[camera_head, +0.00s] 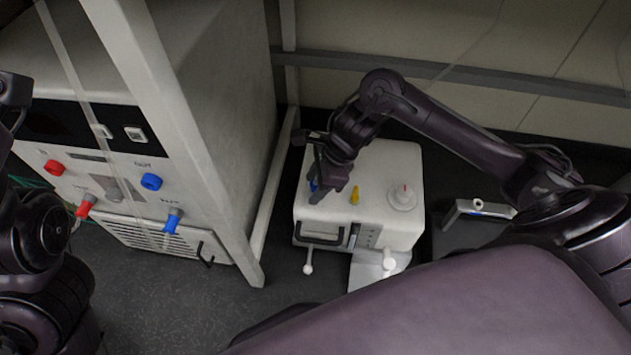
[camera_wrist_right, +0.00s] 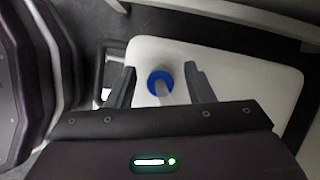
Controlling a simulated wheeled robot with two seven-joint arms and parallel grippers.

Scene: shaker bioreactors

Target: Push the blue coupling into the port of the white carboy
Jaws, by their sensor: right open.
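The white carboy (camera_head: 385,167) is a boxy container on the dark floor, at the centre of the head view. Its top also shows in the right wrist view (camera_wrist_right: 235,72). The blue coupling (camera_head: 314,185) is at the left of the carboy's top, partly hidden by my gripper. In the right wrist view it is a blue ring (camera_wrist_right: 152,75) with a pale stem in it. My right gripper (camera_head: 327,184) is open over it, one finger on each side, with gaps visible in the wrist view (camera_wrist_right: 160,85). The port is hidden; I cannot tell how deep the coupling sits.
A white cabinet stands at left with a red knob (camera_head: 54,167), a blue knob (camera_head: 151,181) and red and blue hose fittings (camera_head: 172,222). A yellow piece (camera_head: 355,195) and a white cap (camera_head: 402,196) are on the carboy. A white frame post stands left of it.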

